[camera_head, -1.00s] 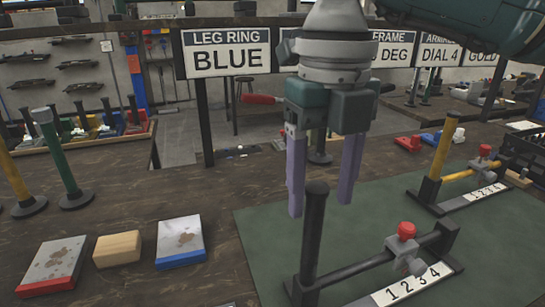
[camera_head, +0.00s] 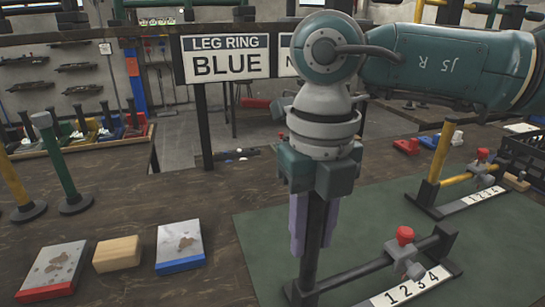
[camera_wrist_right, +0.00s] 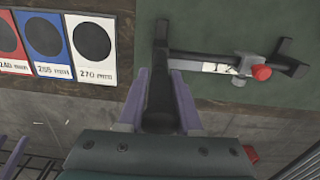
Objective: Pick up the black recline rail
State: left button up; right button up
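The black recline rail (camera_head: 352,271) stands on the green mat, with an upright black post (camera_head: 310,240) at its left end. It carries a red knob and a white 1-2-3-4 scale. My right gripper (camera_head: 313,235) points down over the post, with its purple fingers on either side of it. In the right wrist view, the post (camera_wrist_right: 160,90) stands between the two open fingers (camera_wrist_right: 160,105), and I see no firm grip on it. The post's top is hidden by the gripper in the head view.
A similar yellow rail (camera_head: 460,178) stands farther back on the green mat (camera_head: 262,240). Red-edged (camera_head: 53,268) and blue-edged (camera_head: 181,245) plates and a wooden block (camera_head: 117,253) lie at left. A green post (camera_head: 62,165) stands beyond them. The "LEG RING BLUE" sign (camera_head: 226,55) is behind.

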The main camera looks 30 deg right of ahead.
grip_shut()
dwell(0.9)
